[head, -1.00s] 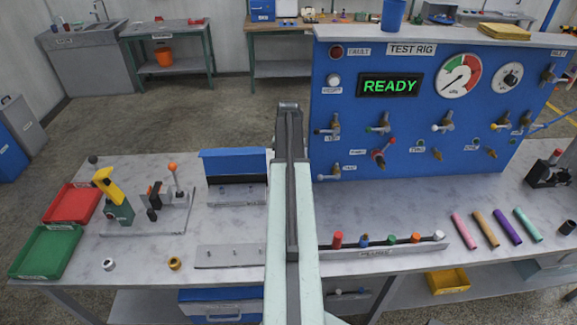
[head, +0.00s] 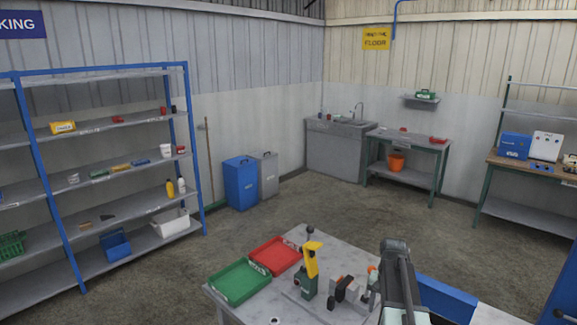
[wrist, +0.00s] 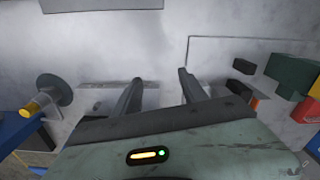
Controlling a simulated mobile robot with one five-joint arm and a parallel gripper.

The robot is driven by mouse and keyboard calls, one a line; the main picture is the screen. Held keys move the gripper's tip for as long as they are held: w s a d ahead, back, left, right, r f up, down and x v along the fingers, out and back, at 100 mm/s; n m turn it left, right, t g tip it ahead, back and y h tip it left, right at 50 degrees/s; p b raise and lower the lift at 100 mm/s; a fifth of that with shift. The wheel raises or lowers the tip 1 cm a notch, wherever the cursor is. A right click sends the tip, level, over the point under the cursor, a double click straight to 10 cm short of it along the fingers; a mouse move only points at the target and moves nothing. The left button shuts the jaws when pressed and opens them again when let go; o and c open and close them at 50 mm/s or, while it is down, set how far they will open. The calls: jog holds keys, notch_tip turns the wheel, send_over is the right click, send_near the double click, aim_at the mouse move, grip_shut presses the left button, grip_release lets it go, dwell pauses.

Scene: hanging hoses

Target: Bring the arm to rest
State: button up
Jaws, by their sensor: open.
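My gripper shows in the wrist view (wrist: 158,90), with its two dark fingers apart and nothing between them. It is over a pale grey surface with flat plates on it. In the head view my arm rises from the bottom edge, right of the middle, in front of the workbench (head: 265,312). The fingers cannot be made out there.
On the workbench are a green tray (head: 238,282), a red tray (head: 275,256) and a yellow-handled clamp (head: 311,262). A blue shelf rack (head: 190,150) stands at the left. Blue and grey bins (head: 241,184) stand by the wall. Open floor lies between.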

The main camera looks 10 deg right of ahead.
jog(key=s+a+n, duration=0.2)
jog(key=a+n, duration=0.2)
jog(key=a, duration=1.1)
jog(key=s+a+f+n, duration=0.1)
jog(key=s+a+n, duration=0.2)
jog(key=a, duration=1.2)
jog(key=shift+s+n+b, duration=0.25)
jog(key=shift+n+b, duration=0.15)
jog(key=shift+n, duration=0.3)
